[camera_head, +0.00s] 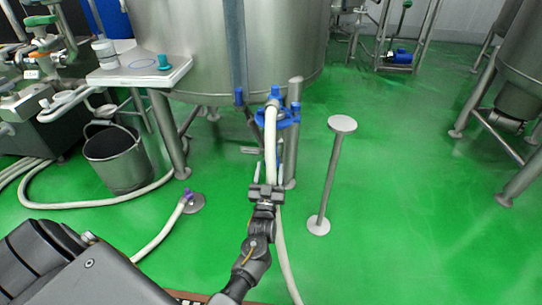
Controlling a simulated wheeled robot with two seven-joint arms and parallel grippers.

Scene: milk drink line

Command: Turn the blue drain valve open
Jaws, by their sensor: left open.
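The blue drain valve (283,114) sits low on the front of the large steel tank (275,55), near a tank leg. A white hose (270,150) hangs down from its outlet. My left gripper (266,187) is open and lies below the valve in the picture, apart from the valve's blue parts. It overlaps the line of the hose, and I cannot tell whether it touches it. The gripper hides part of the hose. My right gripper is not in view.
A steel post with a round top (342,124) stands right of the valve. A bucket (117,158), a small side table (140,72) and a hose end with a purple fitting (187,194) are at left. Open green floor (420,200) lies to the right.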

